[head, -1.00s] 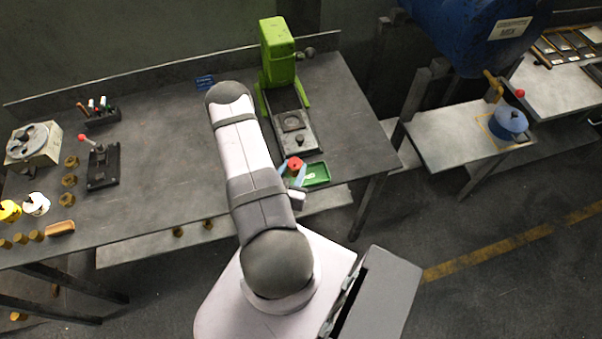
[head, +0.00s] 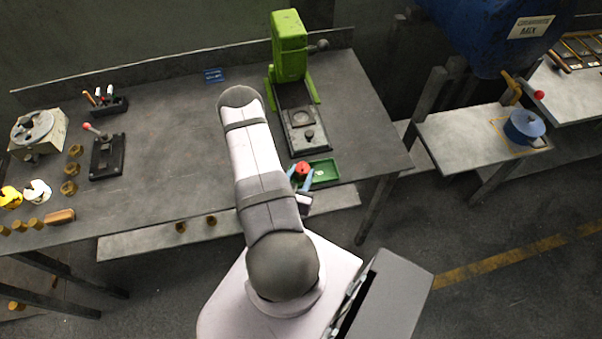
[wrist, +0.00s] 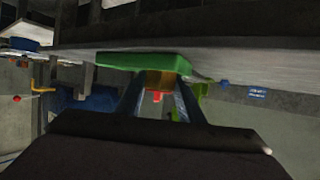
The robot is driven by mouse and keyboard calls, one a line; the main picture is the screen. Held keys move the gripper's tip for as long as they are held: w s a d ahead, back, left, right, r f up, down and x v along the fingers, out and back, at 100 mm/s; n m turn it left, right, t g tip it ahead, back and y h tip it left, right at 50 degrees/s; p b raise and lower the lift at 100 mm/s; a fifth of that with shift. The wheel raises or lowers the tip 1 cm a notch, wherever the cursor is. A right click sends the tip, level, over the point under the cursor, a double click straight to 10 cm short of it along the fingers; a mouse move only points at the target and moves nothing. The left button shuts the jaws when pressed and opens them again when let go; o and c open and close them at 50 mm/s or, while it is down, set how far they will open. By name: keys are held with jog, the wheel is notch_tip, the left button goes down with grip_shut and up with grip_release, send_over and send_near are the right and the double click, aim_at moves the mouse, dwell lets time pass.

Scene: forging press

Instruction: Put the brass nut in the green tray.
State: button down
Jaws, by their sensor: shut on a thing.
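Brass nuts (head: 69,187) lie in a short row on the left of the bench, well away from my gripper. The green tray (head: 334,181) lies at the bench's front right, with a small pale thing in it. My gripper (head: 302,177) is at its left end, shut on a red-topped thing (head: 303,168). In the wrist view the fingers (wrist: 160,88) close on a brass-brown body (wrist: 161,77) with red beside it, against the green tray (wrist: 140,62). I cannot tell whether it touches the tray. Its full shape is hidden.
A green press (head: 289,50) stands behind the tray, its dark base (head: 300,122) close to it. A red-knobbed lever block (head: 107,157), a vise-like machine (head: 38,132) and a wooden brush (head: 60,216) stand at left.

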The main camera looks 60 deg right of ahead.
jog(key=c, duration=1.5)
grip_release()
jog(key=shift+r, duration=0.15)
jog(key=shift+p+v, duration=1.9)
jog(key=shift+v, duration=4.05)
jog(key=shift+a, duration=0.1)
